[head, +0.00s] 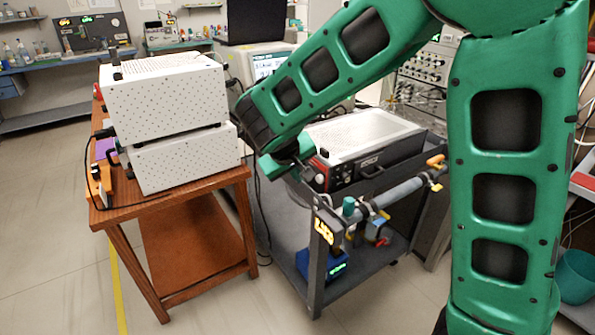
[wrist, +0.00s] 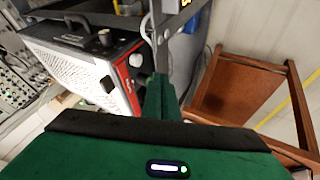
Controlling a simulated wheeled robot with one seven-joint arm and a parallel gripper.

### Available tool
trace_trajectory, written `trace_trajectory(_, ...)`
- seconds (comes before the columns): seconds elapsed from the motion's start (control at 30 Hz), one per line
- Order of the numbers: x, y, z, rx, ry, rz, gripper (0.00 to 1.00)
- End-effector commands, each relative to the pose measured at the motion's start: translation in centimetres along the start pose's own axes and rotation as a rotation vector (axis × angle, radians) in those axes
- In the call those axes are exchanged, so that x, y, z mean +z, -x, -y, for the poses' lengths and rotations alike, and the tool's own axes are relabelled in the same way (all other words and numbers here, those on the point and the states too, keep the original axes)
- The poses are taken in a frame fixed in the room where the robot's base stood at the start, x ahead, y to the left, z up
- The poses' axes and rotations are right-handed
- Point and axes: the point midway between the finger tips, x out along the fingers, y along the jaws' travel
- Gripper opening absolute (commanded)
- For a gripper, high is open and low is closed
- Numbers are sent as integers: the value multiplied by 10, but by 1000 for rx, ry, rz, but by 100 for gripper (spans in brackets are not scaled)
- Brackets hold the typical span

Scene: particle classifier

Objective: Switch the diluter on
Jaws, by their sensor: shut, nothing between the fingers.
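A box with a white perforated top and a red-edged black front panel (head: 360,135) sits on the grey cart; I take it to be the diluter, but no readable label confirms this. In the wrist view the same box (wrist: 95,60) is at upper left, with a pale round knob (wrist: 136,60) near its red edge. My gripper (head: 300,160) is shut and empty at the left end of the front panel. In the wrist view its green fingers (wrist: 160,85) point toward the panel beside the knob. I cannot tell whether they touch it.
The grey cart (head: 285,215) has a pipe with valves (head: 395,193) along its front and a blue device (head: 318,264) on its lower shelf. A wooden table (head: 215,178) with two stacked white perforated boxes stands to the left. Open floor lies in front.

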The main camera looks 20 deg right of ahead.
Motion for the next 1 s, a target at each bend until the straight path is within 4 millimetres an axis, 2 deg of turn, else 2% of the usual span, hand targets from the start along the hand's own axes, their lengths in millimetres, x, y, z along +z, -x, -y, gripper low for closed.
trace_trajectory(0.03, 1, -11, -1, 3, -1, 4, 0)
trace_trajectory(0.27, 1, -53, -1, 2, -1, 4, 0)
trace_trajectory(0.4, 1, -61, -20, 1, -4, 1, 0)
trace_trajectory(0.53, 2, -67, -30, 1, -2, 2, 0)
trace_trajectory(1.0, 1, -70, -35, 0, -1, 0, 0)
